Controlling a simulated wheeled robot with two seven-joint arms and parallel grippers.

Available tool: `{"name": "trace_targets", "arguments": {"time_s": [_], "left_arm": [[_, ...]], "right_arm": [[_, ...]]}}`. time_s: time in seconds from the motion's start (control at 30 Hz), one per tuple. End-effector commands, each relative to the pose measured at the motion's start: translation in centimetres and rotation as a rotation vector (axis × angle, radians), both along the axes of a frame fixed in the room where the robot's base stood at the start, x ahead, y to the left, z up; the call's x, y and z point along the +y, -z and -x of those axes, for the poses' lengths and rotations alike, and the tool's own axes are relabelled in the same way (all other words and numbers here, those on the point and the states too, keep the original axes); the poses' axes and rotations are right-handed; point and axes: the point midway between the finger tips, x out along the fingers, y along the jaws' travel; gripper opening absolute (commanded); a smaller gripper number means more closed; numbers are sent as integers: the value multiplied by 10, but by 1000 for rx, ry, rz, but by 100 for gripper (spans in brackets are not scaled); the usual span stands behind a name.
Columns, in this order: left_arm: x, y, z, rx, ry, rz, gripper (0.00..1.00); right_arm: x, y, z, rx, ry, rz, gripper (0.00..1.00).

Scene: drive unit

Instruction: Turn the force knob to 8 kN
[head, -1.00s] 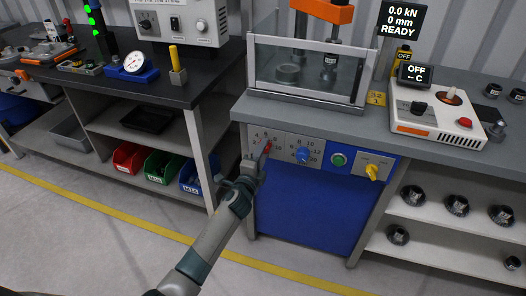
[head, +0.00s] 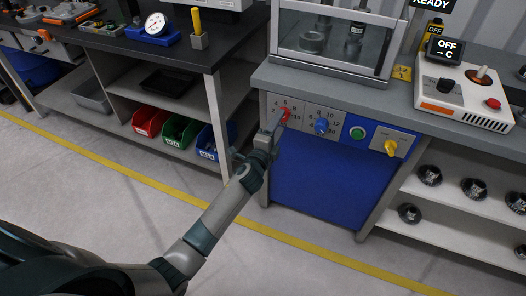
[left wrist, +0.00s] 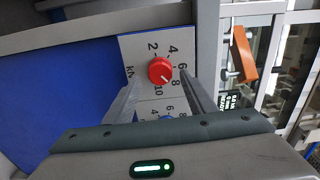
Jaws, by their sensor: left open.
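The red force knob (head: 285,115) sits on the grey dial panel (head: 307,131) at the front of the press bench. In the left wrist view the red knob (left wrist: 160,70) is ringed by the numbers 2 to 10, with "kN" beside them. Its white mark points down and right, near the 8 or slightly towards the 10. My left gripper (head: 277,125) reaches up to the knob from below. Its fingers (left wrist: 160,75) are open, one on each side of the knob. I cannot tell whether they touch it. My right gripper is not in view.
A blue knob (head: 321,126), a green button (head: 357,133) and a yellow switch (head: 391,148) lie right of the red knob. The bench top (head: 330,97) juts out above the panel. The floor in front is clear.

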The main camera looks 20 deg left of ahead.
Motion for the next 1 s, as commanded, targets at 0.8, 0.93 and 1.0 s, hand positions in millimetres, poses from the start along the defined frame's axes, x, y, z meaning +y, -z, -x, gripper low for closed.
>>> {"name": "trace_targets", "arguments": {"time_s": [0.8,0.93,1.0], "left_arm": [[4,1,139,0,1,-1,51],[5,1,144,1,1,-2,51],[5,0,144,0,1,-2,51]], "right_arm": [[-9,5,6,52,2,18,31],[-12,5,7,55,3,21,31],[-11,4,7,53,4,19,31]]}}
